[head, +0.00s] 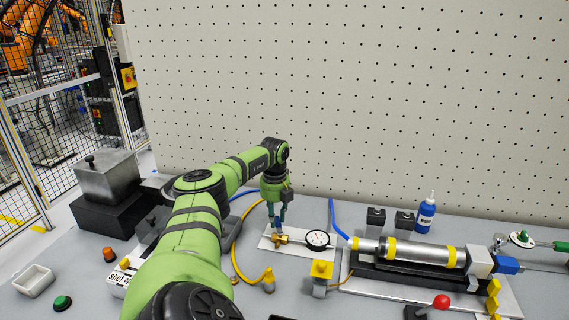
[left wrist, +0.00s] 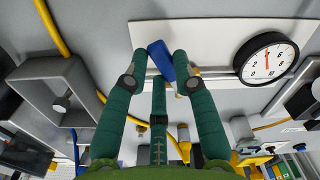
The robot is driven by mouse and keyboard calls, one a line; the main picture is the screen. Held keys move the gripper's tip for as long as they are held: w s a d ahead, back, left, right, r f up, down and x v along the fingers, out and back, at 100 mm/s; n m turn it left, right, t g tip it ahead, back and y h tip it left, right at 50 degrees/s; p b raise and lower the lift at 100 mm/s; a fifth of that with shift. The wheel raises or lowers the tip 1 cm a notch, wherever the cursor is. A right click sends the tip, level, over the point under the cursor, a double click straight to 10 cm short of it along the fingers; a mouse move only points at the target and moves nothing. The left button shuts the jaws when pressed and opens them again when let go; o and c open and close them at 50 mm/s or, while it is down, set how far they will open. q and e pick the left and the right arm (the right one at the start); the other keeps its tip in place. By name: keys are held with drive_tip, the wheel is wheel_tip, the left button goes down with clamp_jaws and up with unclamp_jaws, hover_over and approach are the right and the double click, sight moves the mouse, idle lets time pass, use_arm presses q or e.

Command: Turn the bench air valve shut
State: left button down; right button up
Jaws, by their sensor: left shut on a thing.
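The bench air valve has a brass body (head: 281,239) on a pale plate (head: 303,250) in the head view. Its blue lever (left wrist: 160,60) shows in the left wrist view, with a little brass beside it. My left gripper (head: 275,222) points down over the valve. Its green fingers are shut on the blue lever, which sits between the fingertips (left wrist: 161,68). The fingers hide part of the lever and valve body. A round dial gauge (head: 317,239) stands on the plate just right of the valve; it also shows in the left wrist view (left wrist: 268,58). My right gripper is not in view.
A yellow hose (head: 236,255) and a blue hose (head: 336,222) run near the valve. A yellow-topped block (head: 321,270) stands in front of the gauge. A steel cylinder assembly (head: 418,253) lies right. A perforated wall (head: 350,90) closes the back.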

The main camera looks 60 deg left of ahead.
use_arm(q)
drive_tip(key=m, duration=0.1)
drive_tip(key=w+m, duration=0.1)
drive_tip(key=m, duration=0.1)
drive_tip(key=w+d+m, duration=0.1)
drive_tip(key=m, duration=0.1)
idle(0.8)
drive_tip(key=c, duration=1)
unclamp_jaws()
wheel_tip(320, 180, up, 12)
